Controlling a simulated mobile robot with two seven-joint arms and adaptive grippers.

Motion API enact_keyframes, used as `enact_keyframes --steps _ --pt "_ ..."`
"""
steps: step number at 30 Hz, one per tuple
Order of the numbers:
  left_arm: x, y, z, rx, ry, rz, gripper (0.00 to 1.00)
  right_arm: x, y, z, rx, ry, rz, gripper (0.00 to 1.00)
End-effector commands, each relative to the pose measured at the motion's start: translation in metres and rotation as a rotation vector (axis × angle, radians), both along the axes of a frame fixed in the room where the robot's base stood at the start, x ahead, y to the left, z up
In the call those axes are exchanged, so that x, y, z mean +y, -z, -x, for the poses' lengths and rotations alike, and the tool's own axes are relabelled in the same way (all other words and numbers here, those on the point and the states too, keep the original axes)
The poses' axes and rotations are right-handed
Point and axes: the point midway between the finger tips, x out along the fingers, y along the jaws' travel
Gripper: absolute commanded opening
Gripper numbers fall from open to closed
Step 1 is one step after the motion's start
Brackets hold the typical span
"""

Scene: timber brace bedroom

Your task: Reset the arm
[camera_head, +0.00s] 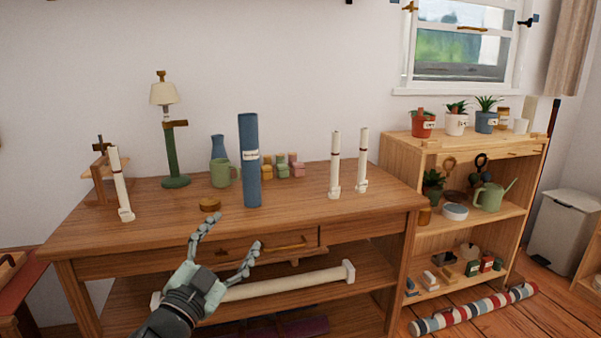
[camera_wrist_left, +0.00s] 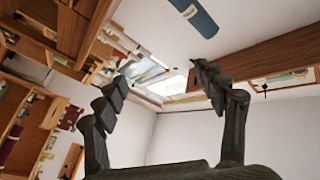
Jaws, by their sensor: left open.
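My left gripper (camera_head: 226,245) is open and empty, with its two fingers spread apart, in front of the wooden table (camera_head: 80,228) near its drawer (camera_head: 270,246). It also shows in the left wrist view (camera_wrist_left: 158,82), with nothing between the fingers. A tall blue cylinder with a white label (camera_head: 249,175) stands upright on the table, beyond the gripper and apart from it. It also shows at the top of the left wrist view (camera_wrist_left: 196,16). My right gripper is in neither view.
A white roll (camera_head: 285,285) lies on the shelf below. A shelf unit (camera_head: 405,155) with potted plants stands right, a striped roll (camera_head: 470,309) on the floor before it.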

Motion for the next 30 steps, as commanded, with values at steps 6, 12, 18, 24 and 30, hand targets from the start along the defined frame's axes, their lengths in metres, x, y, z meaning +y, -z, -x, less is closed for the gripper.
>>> enact_keyframes --steps 6,12,18,24,30 --pt "0.073 0.152 0.035 0.457 -0.281 0.104 0.71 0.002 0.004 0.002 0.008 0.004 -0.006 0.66" --pt "0.115 0.274 0.118 0.86 -0.468 0.145 0.71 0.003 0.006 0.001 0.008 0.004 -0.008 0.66" --pt "0.135 0.36 0.227 1.231 -0.593 0.163 0.71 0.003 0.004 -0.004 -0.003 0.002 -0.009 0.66" --pt "0.138 0.395 0.299 1.447 -0.646 0.169 0.71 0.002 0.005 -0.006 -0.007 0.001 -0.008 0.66" --pt "0.139 0.4 0.315 1.494 -0.656 0.168 0.71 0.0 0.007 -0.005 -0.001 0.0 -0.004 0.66"
